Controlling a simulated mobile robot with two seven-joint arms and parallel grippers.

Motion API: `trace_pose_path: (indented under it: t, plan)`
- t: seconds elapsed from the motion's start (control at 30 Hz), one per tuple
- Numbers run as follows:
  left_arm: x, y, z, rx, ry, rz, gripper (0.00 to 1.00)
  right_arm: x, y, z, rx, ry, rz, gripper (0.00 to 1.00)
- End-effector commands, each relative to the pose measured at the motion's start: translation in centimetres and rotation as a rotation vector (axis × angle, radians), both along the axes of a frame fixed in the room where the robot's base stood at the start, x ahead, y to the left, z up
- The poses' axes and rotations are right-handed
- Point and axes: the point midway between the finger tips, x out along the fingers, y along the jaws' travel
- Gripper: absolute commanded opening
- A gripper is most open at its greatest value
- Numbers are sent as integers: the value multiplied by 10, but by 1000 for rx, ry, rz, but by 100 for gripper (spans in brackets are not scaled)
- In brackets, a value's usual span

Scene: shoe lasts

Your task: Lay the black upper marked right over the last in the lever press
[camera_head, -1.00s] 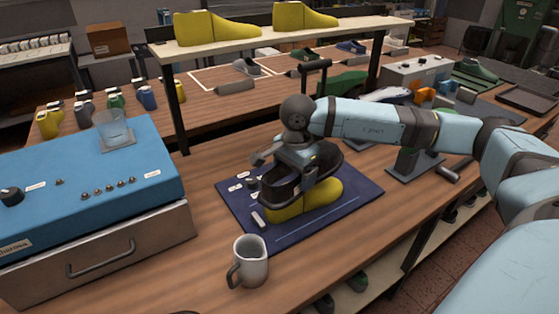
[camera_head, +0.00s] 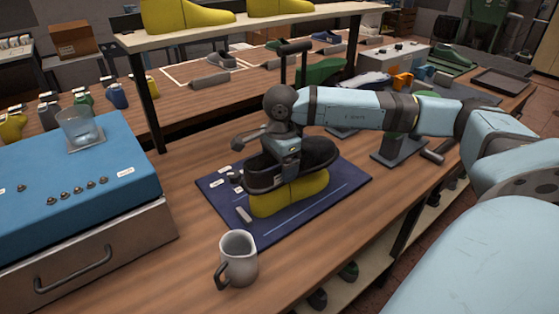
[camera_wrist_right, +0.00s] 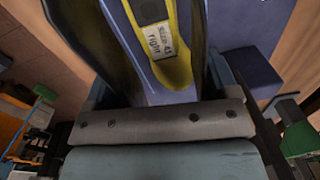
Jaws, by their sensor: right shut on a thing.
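My right gripper (camera_head: 290,172) is shut on the near side wall of the black upper (camera_head: 318,152). The upper is above the yellow last (camera_head: 303,192), which shows below it on the blue mat. I cannot tell whether the upper touches the last. A black lever handle (camera_head: 296,46) rises behind my right wrist; its lower part is hidden. My left gripper is out of view.
A grey mug (camera_head: 239,262) stands in front of the blue mat (camera_head: 350,184). A blue-topped machine (camera_head: 70,160) is at left, and a shelf with yellow lasts (camera_head: 190,17) is behind. A green fixture on a grey plate (camera_head: 398,155) stands at right.

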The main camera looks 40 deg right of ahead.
Motion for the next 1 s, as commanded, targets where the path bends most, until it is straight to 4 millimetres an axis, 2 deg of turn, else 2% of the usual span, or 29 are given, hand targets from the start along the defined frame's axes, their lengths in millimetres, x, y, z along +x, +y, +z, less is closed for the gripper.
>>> trace_pose_path:
  t: [0.2, 0.43, 1.0]
  plan:
    - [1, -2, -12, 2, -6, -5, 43, 0, 0, -19, -1, 1, 0, 55]
    - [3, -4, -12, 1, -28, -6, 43, 0, 0, -35, -2, 1, 0, 55]
    - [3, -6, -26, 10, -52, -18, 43, 0, 0, -74, -3, 5, -2, 55]
